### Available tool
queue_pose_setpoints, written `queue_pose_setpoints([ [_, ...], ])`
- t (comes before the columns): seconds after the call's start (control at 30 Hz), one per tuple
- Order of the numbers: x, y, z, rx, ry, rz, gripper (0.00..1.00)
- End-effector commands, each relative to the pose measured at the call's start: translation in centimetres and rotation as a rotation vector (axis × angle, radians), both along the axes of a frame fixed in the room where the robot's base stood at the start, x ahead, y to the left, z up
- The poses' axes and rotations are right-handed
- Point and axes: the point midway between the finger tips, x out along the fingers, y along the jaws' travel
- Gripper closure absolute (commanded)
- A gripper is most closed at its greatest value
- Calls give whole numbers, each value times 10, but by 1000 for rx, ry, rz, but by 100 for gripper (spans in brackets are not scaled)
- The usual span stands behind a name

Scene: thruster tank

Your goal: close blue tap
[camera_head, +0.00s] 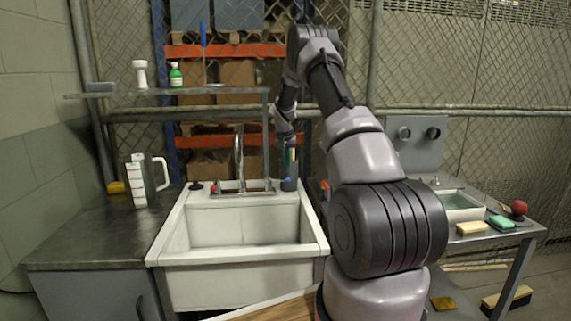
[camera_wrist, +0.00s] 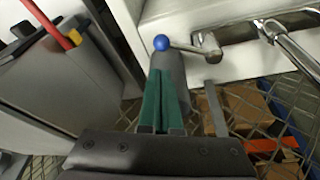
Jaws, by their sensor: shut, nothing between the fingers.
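The blue tap shows in the wrist view as a blue ball knob (camera_wrist: 161,42) on a short metal lever, which runs right to the chrome fitting (camera_wrist: 207,44). In the head view the blue tap (camera_head: 288,185) is at the back right of the white sink (camera_head: 237,262), right of the faucet (camera_head: 239,160). My gripper (camera_head: 290,172) points down just above it. In the wrist view my gripper's green fingers (camera_wrist: 160,75) are shut and empty, with their tips close to the blue knob. I cannot tell whether they touch it.
A red tap (camera_head: 213,188) is left of the faucet. A shelf (camera_head: 180,92) runs above the sink behind my arm. A measuring jug (camera_head: 138,182) stands on the left counter. A table at the right holds a water tray (camera_head: 460,212), sponges and a red ball (camera_head: 519,207).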

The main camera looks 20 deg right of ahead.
Motion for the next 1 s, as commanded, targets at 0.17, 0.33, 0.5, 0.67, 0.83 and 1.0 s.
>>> queue_pose_setpoints([
  [0.17,7,-7,-35,1,3,-2,100],
  [0.33,14,-11,-58,1,2,1,100],
  [0.5,17,-14,-70,1,1,0,100],
  [0.67,18,-14,-71,0,0,0,100],
  [0.83,18,-14,-71,1,1,0,100],
  [1.0,18,-10,-71,0,1,-5,100],
])
